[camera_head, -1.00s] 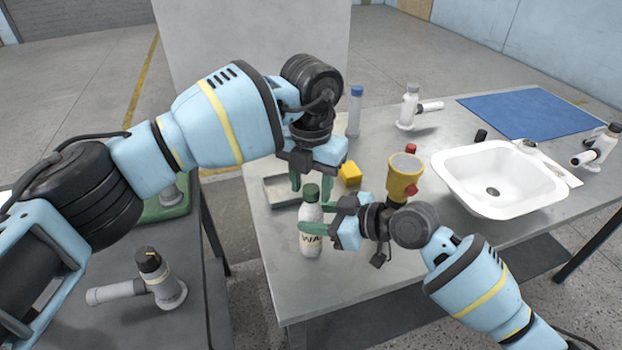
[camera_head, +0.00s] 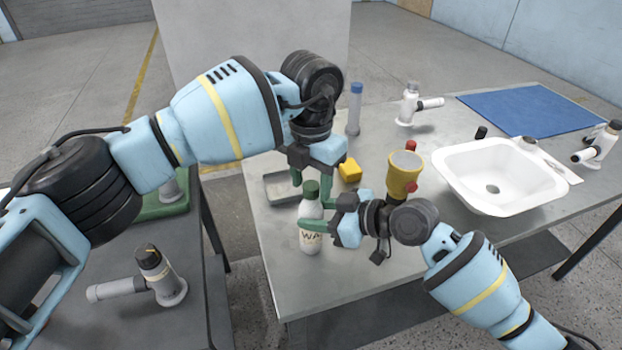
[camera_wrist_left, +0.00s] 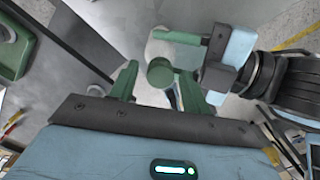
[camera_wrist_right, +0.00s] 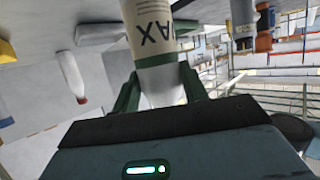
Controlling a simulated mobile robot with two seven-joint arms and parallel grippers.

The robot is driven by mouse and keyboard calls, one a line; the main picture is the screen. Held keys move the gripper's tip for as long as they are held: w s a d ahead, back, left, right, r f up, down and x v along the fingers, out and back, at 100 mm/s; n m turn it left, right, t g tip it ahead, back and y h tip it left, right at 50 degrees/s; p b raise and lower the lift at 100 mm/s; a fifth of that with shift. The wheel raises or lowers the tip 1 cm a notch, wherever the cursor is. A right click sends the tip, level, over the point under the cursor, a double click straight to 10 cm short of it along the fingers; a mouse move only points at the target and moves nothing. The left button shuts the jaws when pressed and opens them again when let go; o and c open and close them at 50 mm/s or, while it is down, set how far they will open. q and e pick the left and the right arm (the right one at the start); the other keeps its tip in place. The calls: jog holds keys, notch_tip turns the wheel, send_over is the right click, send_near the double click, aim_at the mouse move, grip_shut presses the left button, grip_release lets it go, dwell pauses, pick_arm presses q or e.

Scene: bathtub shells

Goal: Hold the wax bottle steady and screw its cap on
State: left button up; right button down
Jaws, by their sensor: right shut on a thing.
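My right gripper (camera_head: 318,216) is shut on the bottle's body from the right. The right wrist view shows the bottle (camera_wrist_right: 152,40) between the green fingers. My left gripper (camera_head: 311,180) points down from above, its fingers around the cap. In the left wrist view the cap (camera_wrist_left: 160,73) lies between the two fingers, with a gap at its left, so this gripper looks open.
A shallow grey tray (camera_head: 283,188) and a yellow block (camera_head: 349,171) lie behind the bottle. A yellow cup-like piece (camera_head: 404,174) stands to the right, partly behind my right gripper. A white basin (camera_head: 500,205) and a blue mat (camera_head: 532,112) lie farther right. A blue-capped tube (camera_head: 354,112) stands behind.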

pick_arm(q)
jog(key=shift+r, duration=0.1)
notch_tip(320, 180, up, 12)
jog(key=shift+f, duration=0.1)
dwell(0.6)
pick_arm(e)
jog(key=c, duration=0.7)
grip_release()
jog(key=shift+d, duration=0.1)
pick_arm(q)
jog(key=shift+f, duration=0.55)
pick_arm(e)
jog(key=v, duration=0.7)
jog(key=shift+s+d+r, duration=0.2)
jog(key=shift+d, duration=0.05)
